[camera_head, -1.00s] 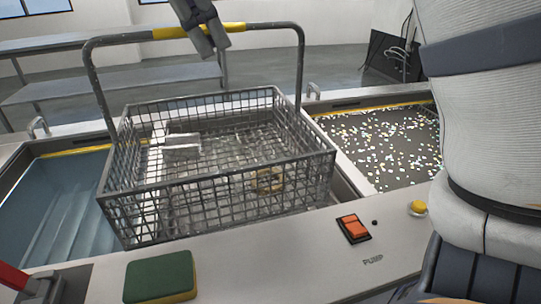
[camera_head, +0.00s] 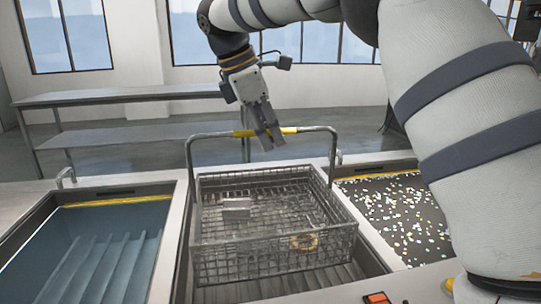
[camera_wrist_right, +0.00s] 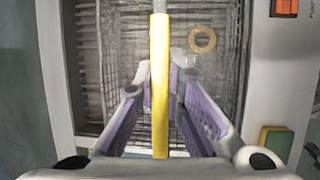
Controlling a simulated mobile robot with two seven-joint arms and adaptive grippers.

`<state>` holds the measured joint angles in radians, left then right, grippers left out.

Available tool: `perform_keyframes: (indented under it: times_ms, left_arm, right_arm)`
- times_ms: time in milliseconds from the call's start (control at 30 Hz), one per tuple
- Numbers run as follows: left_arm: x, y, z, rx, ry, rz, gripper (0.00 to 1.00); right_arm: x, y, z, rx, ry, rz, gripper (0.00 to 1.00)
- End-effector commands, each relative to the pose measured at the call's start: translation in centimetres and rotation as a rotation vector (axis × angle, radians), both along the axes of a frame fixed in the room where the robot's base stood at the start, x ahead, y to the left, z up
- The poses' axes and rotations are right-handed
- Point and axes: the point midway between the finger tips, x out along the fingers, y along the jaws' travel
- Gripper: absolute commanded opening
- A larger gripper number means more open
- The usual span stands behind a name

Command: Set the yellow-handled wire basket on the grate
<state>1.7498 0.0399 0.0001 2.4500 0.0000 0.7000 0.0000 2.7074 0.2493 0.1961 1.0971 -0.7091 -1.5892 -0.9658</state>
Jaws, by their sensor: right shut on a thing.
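The wire basket (camera_head: 225,262) is grey mesh with a tall hoop handle whose middle is a yellow grip (camera_head: 289,131). It is upright over the middle bay, between the blue tank and the speckled tray. Dark slats of a grate (camera_head: 318,283) show in the bay below and in front of it. I cannot tell whether the basket touches them. My right gripper (camera_head: 268,138) is shut on the yellow grip from above; the grip also shows between its fingers in the right wrist view (camera_wrist_right: 160,95). A tan ring (camera_head: 304,241) and a pale block (camera_head: 236,208) lie in the basket. My left gripper is out of view.
The blue liquid tank (camera_head: 125,215) is on the left and the speckled tray (camera_head: 395,215) on the right. An orange switch (camera_head: 377,298) is on the front ledge. A green sponge (camera_wrist_right: 275,142) shows in the right wrist view. A metal shelf table (camera_head: 110,97) stands behind.

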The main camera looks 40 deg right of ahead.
Motion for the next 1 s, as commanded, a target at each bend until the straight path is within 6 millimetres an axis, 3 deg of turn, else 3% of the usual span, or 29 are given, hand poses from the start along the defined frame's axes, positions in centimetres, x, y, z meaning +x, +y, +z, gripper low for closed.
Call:
perform_keyframes:
  times_ms: [267,533,733,767,833,1000]
  left_arm:
    - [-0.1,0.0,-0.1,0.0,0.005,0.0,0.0]
    - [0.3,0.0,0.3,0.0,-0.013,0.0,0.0]
    - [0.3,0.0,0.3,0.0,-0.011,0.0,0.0]
    - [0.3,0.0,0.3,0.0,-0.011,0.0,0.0]
    - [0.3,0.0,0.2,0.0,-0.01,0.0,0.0]
    - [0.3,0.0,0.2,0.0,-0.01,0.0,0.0]
  right_arm:
    - [0.7,-1.1,-1.4,0.0,-0.004,0.0,0.0]
    - [0.8,-1.4,-4.4,-0.001,-0.008,0.001,0.0]
    - [0.9,-1.4,-4.8,-0.002,-0.007,0.001,0.0]
    - [0.8,-1.4,-4.9,0.0,-0.004,0.001,0.17]
    - [0.8,-1.4,-4.9,0.0,-0.004,0.0,0.3]
    - [0.8,-1.4,-4.9,-0.001,-0.003,0.001,0.3]
